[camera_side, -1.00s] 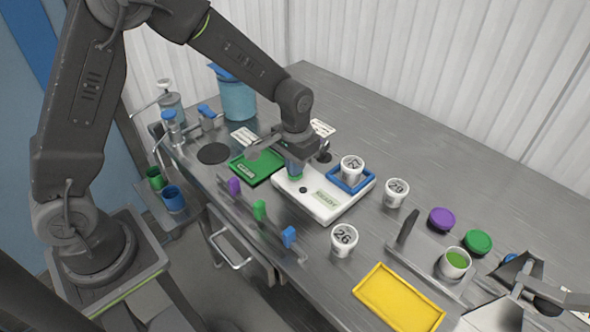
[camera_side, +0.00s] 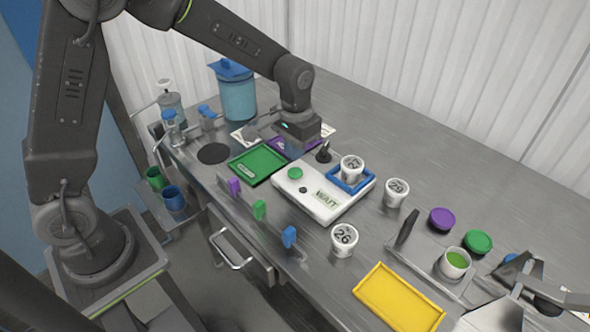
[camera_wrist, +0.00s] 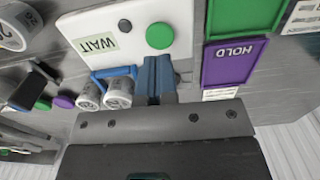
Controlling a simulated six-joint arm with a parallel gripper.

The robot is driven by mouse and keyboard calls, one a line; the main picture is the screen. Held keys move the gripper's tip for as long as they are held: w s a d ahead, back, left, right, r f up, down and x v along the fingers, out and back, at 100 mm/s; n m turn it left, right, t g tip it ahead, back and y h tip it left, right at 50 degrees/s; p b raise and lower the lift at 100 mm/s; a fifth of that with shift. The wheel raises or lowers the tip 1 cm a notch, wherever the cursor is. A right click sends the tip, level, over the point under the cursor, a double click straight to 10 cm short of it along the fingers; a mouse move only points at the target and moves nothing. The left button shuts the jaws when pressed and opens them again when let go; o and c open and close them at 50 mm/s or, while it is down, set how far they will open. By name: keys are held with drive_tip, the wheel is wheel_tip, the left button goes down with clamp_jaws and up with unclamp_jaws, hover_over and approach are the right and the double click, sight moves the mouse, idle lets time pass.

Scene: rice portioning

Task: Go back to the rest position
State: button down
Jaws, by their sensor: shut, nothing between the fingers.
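My gripper (camera_wrist: 160,92) shows in the wrist view as two blue-grey fingers pressed together, with nothing between them. In the side view its fingers are not clear, and the dark wrist (camera_side: 300,122) hangs above the purple tray (camera_side: 290,147) behind the white box. The white box (camera_side: 312,207) has a round green button (camera_side: 295,173), a small black knob and a label reading WAIT. The button also shows in the wrist view (camera_wrist: 160,36), apart from the fingers. A numbered white cup (camera_side: 351,166) stands in the blue square holder on the box.
A green tray (camera_side: 256,166) lies left of the box. Numbered cups (camera_side: 396,191) and (camera_side: 344,239) stand at its right and front. A blue canister (camera_side: 238,98) stands behind. A yellow tray (camera_side: 400,298) lies at the front right.

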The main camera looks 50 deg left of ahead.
drive_tip(key=shift+r, duration=0.55)
drive_tip(key=shift+s+r, duration=0.15)
drive_tip(key=shift+r, duration=0.25)
drive_tip(key=s+a+r+t, duration=0.1)
drive_tip(key=s+r+t, duration=0.1)
drive_tip(key=s+r, duration=0.4)
drive_tip(key=s+a+r+t, duration=0.2)
drive_tip(key=s+r, duration=0.5)
drive_tip(key=s, duration=0.8)
drive_tip(key=shift+t, duration=0.8)
